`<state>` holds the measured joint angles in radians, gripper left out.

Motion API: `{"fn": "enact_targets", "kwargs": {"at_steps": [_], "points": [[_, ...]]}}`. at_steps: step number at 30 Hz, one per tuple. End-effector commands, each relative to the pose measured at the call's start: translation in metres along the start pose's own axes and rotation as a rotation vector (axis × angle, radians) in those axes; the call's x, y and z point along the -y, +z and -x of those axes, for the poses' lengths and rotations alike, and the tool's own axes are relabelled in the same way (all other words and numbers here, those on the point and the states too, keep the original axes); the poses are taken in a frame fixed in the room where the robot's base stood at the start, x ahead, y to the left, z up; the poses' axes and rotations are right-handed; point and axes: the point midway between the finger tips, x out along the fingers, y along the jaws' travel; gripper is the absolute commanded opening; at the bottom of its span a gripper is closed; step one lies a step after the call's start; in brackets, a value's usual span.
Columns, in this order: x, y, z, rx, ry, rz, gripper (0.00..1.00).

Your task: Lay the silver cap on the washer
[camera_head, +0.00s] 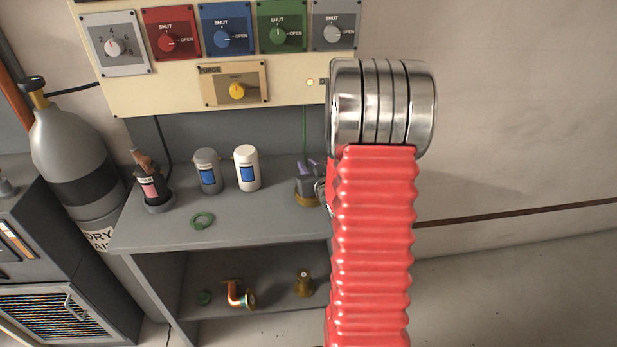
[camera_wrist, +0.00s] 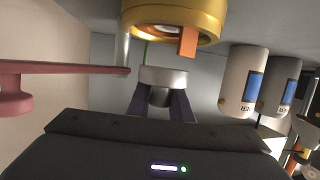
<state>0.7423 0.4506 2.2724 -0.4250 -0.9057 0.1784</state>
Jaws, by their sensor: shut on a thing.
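My gripper (camera_wrist: 163,90) is shut on the silver cap (camera_wrist: 163,75), a short pale metal cylinder between its two dark purple fingers in the wrist view. In the head view my gripper (camera_head: 308,170) is over the right end of the grey bench, partly behind my red arm; the cap cannot be made out there. A flat green ring (camera_head: 203,221), which looks like the washer, lies on the bench top to the left of my gripper, well apart from it. I cannot make out the ring in the wrist view.
A brass fitting (camera_head: 306,200) stands close to my gripper; it also shows in the wrist view (camera_wrist: 160,15). A pink-red bar (camera_wrist: 60,70) is at the left there. White (camera_head: 247,168) and grey (camera_head: 208,171) canisters stand behind the ring. The bench around the ring is clear.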

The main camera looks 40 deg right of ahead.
Motion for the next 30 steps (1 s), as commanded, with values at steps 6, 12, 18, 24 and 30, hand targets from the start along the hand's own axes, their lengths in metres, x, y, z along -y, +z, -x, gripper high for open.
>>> {"fn": "enact_targets", "kwargs": {"at_steps": [6,12,18,24,30], "points": [[0.000,-0.001,0.000,-0.001,0.000,0.000,0.00],[0.000,0.010,-0.003,0.001,-0.001,-0.001,0.00],[0.001,0.033,-0.009,0.004,-0.001,-0.001,0.00],[0.001,0.047,-0.010,0.015,-0.001,-0.002,0.00],[0.001,0.048,-0.010,0.017,-0.002,-0.001,0.20]]}}
